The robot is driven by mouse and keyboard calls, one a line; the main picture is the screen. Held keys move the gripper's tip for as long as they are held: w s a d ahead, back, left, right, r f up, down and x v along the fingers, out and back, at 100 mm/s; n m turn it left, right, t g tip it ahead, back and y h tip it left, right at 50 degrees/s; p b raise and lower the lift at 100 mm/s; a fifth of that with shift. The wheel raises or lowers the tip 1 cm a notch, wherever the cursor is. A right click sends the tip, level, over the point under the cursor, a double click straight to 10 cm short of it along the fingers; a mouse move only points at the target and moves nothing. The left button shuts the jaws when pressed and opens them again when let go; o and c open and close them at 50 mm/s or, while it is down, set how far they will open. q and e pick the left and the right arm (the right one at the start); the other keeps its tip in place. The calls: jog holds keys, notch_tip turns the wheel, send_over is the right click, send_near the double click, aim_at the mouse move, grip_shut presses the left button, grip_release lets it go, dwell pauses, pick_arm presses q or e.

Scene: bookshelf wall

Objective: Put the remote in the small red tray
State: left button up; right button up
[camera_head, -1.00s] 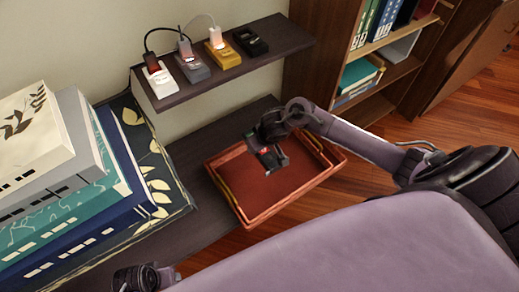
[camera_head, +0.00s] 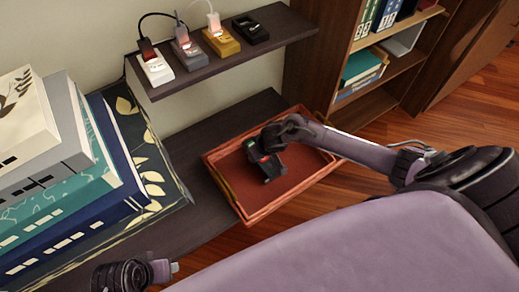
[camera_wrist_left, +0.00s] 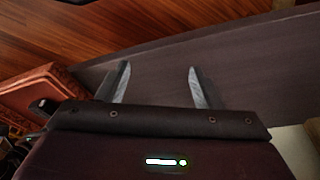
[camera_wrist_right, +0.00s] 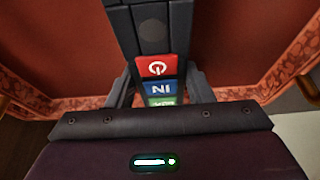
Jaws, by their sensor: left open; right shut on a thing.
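The remote (camera_wrist_right: 153,30) is dark grey with red, blue and green buttons, and it lies between the fingers of my right gripper (camera_wrist_right: 155,85), which is shut on it. In the head view my right gripper (camera_head: 266,160) is over the inside of the red tray (camera_head: 310,181), with the remote below it. I cannot tell whether the remote touches the tray floor. My left gripper (camera_wrist_left: 160,85) is open and empty; in the head view it shows at the bottom left (camera_head: 170,270), away from the tray.
The tray stands on a dark low shelf (camera_head: 195,165). Stacked books and boxes (camera_head: 60,180) stand at the left. An upper shelf (camera_head: 215,60) holds several small devices with cables, such as a yellow one (camera_head: 222,42). A bookcase (camera_head: 385,60) stands at the back right.

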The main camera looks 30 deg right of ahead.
jog(key=o, duration=1.1)
jog(key=shift+f, duration=0.15)
jog(key=shift+c, duration=0.2)
jog(key=shift+r, duration=0.25)
jog(key=p+v, duration=0.2)
jog(key=v, duration=0.2)
jog(key=shift+r, duration=0.15)
pick_arm(q)
jog(key=a+f+n+p, duration=0.1)
jog(key=a+f+p, duration=0.2)
jog(key=f, duration=0.8)
jog(key=shift+s+g+y, duration=0.2)
jog(key=shift+g+y, duration=0.1)
jog(key=shift+y, duration=0.1)
pick_arm(e)
jog(key=v, duration=0.7)
jog(key=shift+s+r, duration=0.15)
jog(key=shift+r, duration=0.1)
pick_arm(q)
jog(key=shift+s, duration=0.1)
